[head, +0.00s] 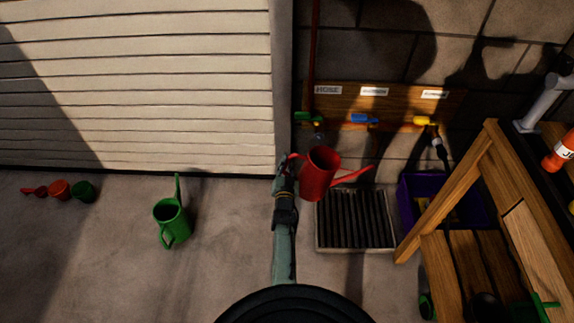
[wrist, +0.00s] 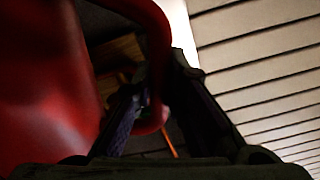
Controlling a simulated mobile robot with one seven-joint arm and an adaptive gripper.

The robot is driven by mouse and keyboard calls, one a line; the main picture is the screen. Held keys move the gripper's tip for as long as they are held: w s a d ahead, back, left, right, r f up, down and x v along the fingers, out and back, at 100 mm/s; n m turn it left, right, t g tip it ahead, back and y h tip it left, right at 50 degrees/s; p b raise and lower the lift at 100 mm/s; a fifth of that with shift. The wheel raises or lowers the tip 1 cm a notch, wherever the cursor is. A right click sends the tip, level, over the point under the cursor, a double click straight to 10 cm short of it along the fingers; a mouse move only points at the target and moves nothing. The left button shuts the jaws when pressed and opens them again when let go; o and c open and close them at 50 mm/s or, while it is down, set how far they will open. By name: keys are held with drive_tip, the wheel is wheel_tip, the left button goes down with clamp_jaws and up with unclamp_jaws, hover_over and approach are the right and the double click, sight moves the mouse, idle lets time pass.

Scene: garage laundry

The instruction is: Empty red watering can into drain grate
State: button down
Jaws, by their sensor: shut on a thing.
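The red watering can (head: 317,174) is held up at the left back corner of the drain grate (head: 355,222). It is slightly tilted, and its spout points right over the grate's back part. My gripper (head: 285,165) is shut on the can's handle, on the left side of the can. In the wrist view the red can body (wrist: 45,80) fills the left, and the curved handle (wrist: 158,45) passes between the fingers of my gripper (wrist: 150,110). I cannot see whether water is in the can or flowing out.
A wooden bench (head: 470,260) is close right of the grate. A purple crate (head: 470,205) sits behind it. Taps line the wall board (head: 345,103).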

sight(296, 157)
wheel_tip(296, 157, up, 2)
drive_tip(key=shift+r+m+p, duration=0.1)
drive_tip(key=shift+m+p, duration=0.45)
drive_tip(key=shift+m, duration=0.15)
drive_tip(key=shift+w+d+r+m+b, duration=0.1)
drive_tip(key=shift+d+r+m+b, duration=0.6)
drive_tip(key=shift+d+m, duration=0.4)
drive_tip(key=shift+d+r+m, duration=0.45)
drive_tip(key=shift+r+m, duration=0.15)
drive_tip(key=shift+m, duration=0.1)
drive_tip(key=shift+d+r+m+p, duration=0.6)
drive_tip(key=shift+r+p, duration=0.15)
drive_tip(key=shift+p, duration=0.45)
drive_tip(key=d+r+m+p, duration=0.5)
drive_tip(key=d+p, duration=0.4)
drive_tip(key=p, duration=0.1)
drive_tip(key=shift+w+p, duration=0.15)
drive_tip(key=shift+p, duration=0.25)
drive_tip(key=shift+d, duration=0.1)
